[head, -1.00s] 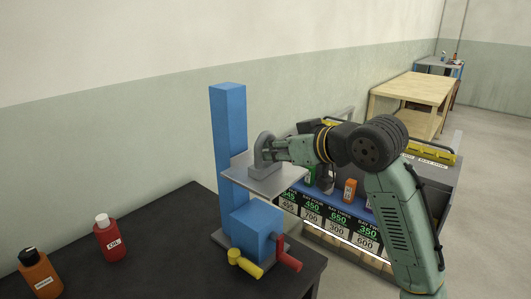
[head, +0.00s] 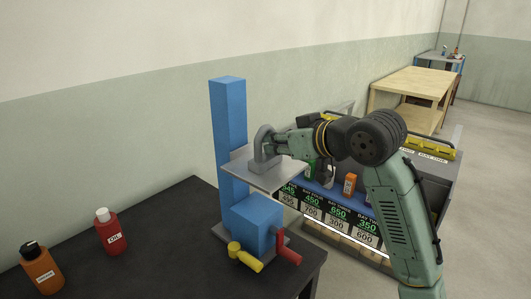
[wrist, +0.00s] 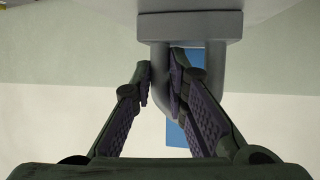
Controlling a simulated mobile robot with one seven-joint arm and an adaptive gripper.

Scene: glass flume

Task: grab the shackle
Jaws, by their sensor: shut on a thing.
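The shackle (head: 262,147) is a grey loop rising from a thick flat base. It is over the grey plate (head: 290,178) on the blue post in the head view; I cannot tell whether its base touches the plate. My gripper (head: 279,145) reaches it from the right. In the wrist view the shackle's base (wrist: 190,26) is at the top and its loop hangs down, so the picture is upside down. My gripper's fingers (wrist: 161,82) are shut on one side bar of the loop. The far ends of the fingers are partly hidden.
The blue post (head: 229,120) rises close behind the plate. Below are a blue block (head: 254,222), a red crank (head: 287,250) and a yellow handle (head: 246,258). A red oil bottle (head: 107,233) and an orange bottle (head: 40,268) stand on the black bench (head: 160,240).

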